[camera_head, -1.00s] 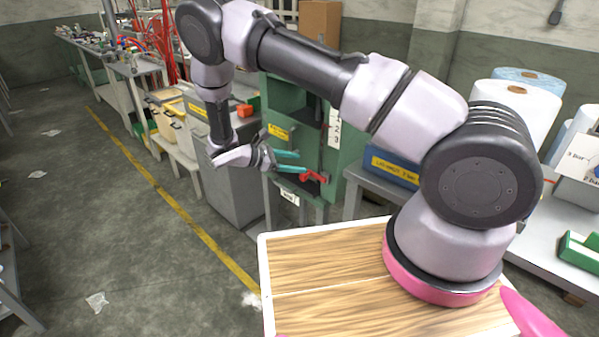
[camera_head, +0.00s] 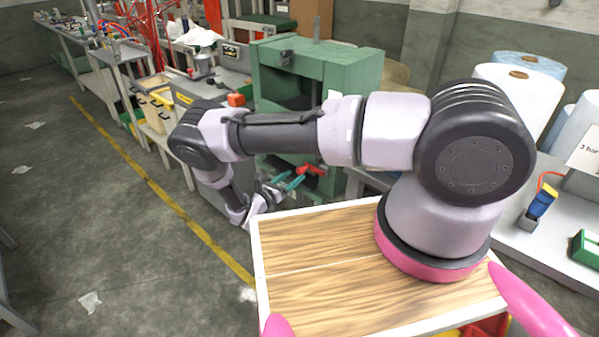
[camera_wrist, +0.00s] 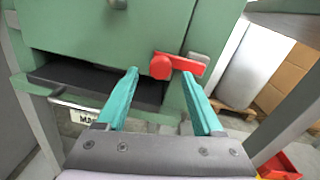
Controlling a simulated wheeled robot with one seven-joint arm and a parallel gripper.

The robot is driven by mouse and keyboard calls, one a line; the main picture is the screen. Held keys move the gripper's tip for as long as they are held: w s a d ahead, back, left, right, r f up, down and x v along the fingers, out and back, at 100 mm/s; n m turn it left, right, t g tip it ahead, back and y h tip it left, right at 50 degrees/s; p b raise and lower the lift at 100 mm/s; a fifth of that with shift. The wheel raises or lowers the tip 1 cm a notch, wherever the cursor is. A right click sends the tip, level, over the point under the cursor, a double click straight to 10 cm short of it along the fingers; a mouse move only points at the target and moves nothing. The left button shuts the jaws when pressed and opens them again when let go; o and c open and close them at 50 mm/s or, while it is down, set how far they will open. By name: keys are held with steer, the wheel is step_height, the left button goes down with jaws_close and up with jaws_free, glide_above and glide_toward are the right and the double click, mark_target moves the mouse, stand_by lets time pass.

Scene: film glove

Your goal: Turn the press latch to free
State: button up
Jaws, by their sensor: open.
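The press latch is a red lever (camera_wrist: 178,65) on the front of a green press (camera_wrist: 90,45). In the wrist view its round end is at the left and its bar reaches right to a grey block. In the head view the red latch (camera_head: 311,170) shows just beyond my fingertips. My gripper (camera_wrist: 160,75) is open, with its teal fingers on either side of the latch in the picture. I cannot tell whether a finger touches it. My gripper also shows in the head view (camera_head: 285,181), low in front of the press. My arm hides part of the press there.
A dark slot (camera_wrist: 90,85) opens in the press left of the latch. A red bin (camera_wrist: 280,165) lies low at the right, near cardboard boxes (camera_wrist: 285,85). A grey bench (camera_head: 560,225) with rolls stands right. The floor (camera_head: 110,230) at left is mostly clear.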

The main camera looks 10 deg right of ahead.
mark_target(298, 172)
steer(key=shift+x, duration=2.3)
steer(key=shift+c, duration=0.2)
jaws_close()
steer(key=shift+a, duration=0.1)
